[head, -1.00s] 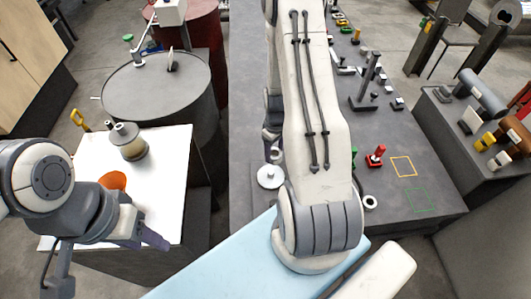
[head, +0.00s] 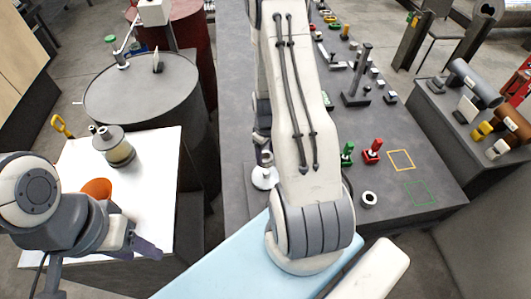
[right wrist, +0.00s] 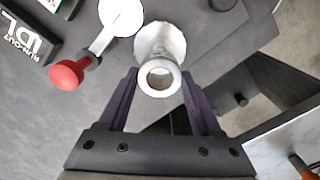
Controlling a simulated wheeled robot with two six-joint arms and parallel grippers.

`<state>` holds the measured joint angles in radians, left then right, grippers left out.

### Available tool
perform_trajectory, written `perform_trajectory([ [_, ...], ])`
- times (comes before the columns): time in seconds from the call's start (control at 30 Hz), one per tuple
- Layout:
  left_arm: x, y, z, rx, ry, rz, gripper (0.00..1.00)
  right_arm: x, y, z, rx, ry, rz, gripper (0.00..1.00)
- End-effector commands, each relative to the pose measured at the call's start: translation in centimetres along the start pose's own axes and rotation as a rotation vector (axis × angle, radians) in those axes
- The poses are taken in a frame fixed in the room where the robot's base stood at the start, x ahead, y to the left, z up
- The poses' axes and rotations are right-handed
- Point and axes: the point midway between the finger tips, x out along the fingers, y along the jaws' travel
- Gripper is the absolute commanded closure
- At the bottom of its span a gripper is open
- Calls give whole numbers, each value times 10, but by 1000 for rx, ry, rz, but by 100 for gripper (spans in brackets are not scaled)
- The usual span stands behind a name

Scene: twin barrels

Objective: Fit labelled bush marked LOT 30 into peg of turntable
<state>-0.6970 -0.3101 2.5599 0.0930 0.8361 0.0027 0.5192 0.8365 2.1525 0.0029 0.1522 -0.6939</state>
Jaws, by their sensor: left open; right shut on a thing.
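My right gripper (right wrist: 160,110) is shut on a pale grey, hollow round bush (right wrist: 159,78). The purple fingers flank it, and its round hole faces the wrist camera. No LOT 30 mark is legible. A pale disc (right wrist: 165,38) shows directly behind the bush, apparently the turntable. In the head view the white turntable disc (head: 264,179) lies on the grey bench, left of my right forearm, just below my right gripper (head: 263,145). The peg is hidden, and I cannot tell whether the bush is around it. My left gripper (head: 135,240) is open and empty, over the white table's front.
A red-knobbed lever (right wrist: 68,74) and white round plate (right wrist: 122,16) lie beside the bush. Another dark-holed ring (head: 369,199) and red (head: 372,150) and green (head: 347,153) pieces stand on the bench. The white table (head: 160,185) holds a jar (head: 117,150) and orange bowl (head: 96,187).

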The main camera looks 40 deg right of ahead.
Motion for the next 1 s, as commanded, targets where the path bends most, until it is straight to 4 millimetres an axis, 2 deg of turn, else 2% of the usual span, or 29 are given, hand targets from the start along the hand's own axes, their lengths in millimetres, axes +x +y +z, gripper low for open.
perform_trajectory([
  [0.5,38,-3,2,2,0,0,50,48,0,0,0,1,1,100],
  [0.67,42,-3,2,2,0,0,50,54,0,0,0,1,1,100],
  [1.0,42,-3,2,2,0,0,50,54,0,0,0,1,1,100],
])
